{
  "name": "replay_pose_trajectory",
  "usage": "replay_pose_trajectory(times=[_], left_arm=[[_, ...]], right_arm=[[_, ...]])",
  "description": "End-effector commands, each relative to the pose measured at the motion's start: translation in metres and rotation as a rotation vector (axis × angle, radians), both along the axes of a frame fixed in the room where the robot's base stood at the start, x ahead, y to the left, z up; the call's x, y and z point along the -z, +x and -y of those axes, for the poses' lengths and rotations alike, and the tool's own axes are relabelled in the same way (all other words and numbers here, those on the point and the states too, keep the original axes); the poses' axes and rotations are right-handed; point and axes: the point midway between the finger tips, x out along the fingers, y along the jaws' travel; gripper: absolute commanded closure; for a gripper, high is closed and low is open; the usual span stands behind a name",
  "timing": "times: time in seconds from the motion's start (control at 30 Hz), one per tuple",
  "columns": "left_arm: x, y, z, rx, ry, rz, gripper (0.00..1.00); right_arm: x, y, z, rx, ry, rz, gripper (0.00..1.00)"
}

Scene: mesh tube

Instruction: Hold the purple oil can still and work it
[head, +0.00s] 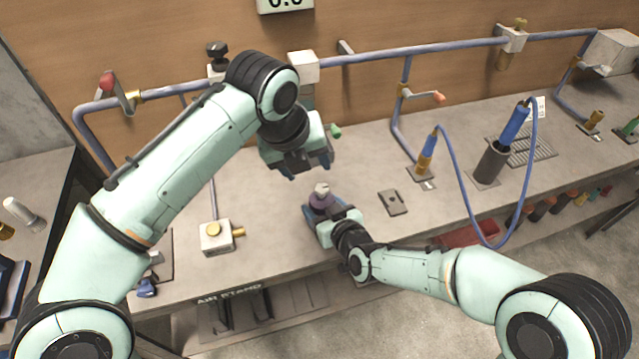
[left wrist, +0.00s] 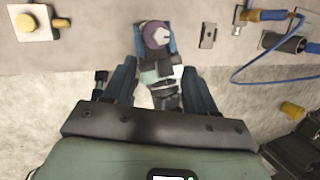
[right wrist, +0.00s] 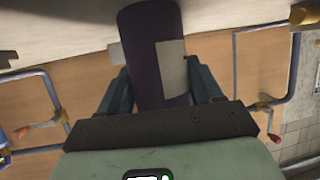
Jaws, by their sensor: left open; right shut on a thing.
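The purple oil can (head: 322,198) stands near the front edge of the bench, with a pale top. My right gripper (head: 318,218) is shut around its body from the front. In the right wrist view the can's purple body (right wrist: 146,50), with a pale label, sits between the two fingers (right wrist: 160,90). The can's lower body is hidden in the head view.
A grey bench (head: 270,220) carries a blue pipe frame (head: 420,54) along the back. A pale box with a yellow button (head: 214,236) is at left. A small dark plate (head: 393,202) and a blue-handled tool in a holder (head: 492,160) are at right. Bench around the can is clear.

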Motion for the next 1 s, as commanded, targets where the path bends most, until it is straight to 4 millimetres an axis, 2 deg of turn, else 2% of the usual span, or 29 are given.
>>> replay_pose_trajectory(times=[0.1,0.3,0.53,0.67,1.0], left_arm=[[-0.003,-0.002,0.001,0.234,0.084,0.062,0.44],[-0.005,-0.004,0.002,0.52,0.191,0.133,0.44],[-0.001,-0.002,0.003,0.632,0.236,0.158,0.44],[0.016,0.003,0.006,0.636,0.237,0.156,0.44],[0.078,0.026,0.018,0.634,0.235,0.156,0.44]], right_arm=[[0.0,0.0,0.0,0.0,0.0,0.001,0.74],[0.0,0.0,0.0,0.0,0.0,0.001,0.74],[0.0,0.0,0.0,0.0,0.0,0.001,0.74],[0.0,0.0,0.0,0.0,0.0,0.001,0.74],[0.0,0.0,0.0,0.0,0.0,0.001,0.74]])
